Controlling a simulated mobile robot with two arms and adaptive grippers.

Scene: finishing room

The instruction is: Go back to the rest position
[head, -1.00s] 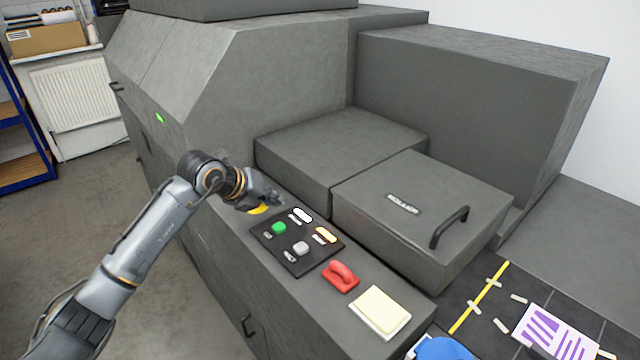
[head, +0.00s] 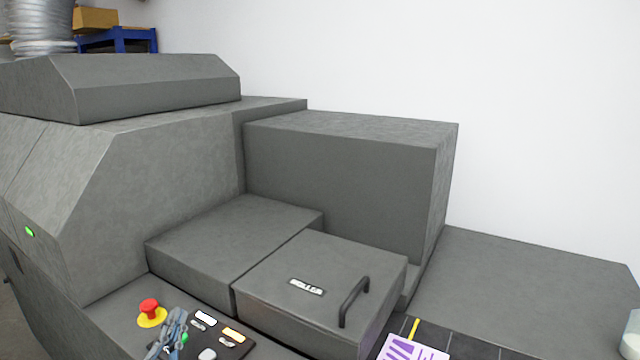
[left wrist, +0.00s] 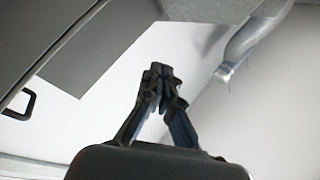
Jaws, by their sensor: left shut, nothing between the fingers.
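My left gripper (head: 172,330) shows at the bottom left of the head view, over the left end of the dark control panel (head: 232,348). It is close to a red emergency button (head: 149,306) on a yellow base and partly covers a green button (head: 184,338). In the left wrist view the two fingertips of my left gripper (left wrist: 160,76) meet with nothing between them. The rest of the left arm is below the head view. My right gripper is in neither view.
A large grey machine (head: 180,160) fills the left and middle. Its lid has a dark handle (head: 354,302). A flat grey surface (head: 520,285) lies at the right, with a purple-and-white sheet (head: 412,348) at the bottom. A jar (head: 631,335) stands at the right edge.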

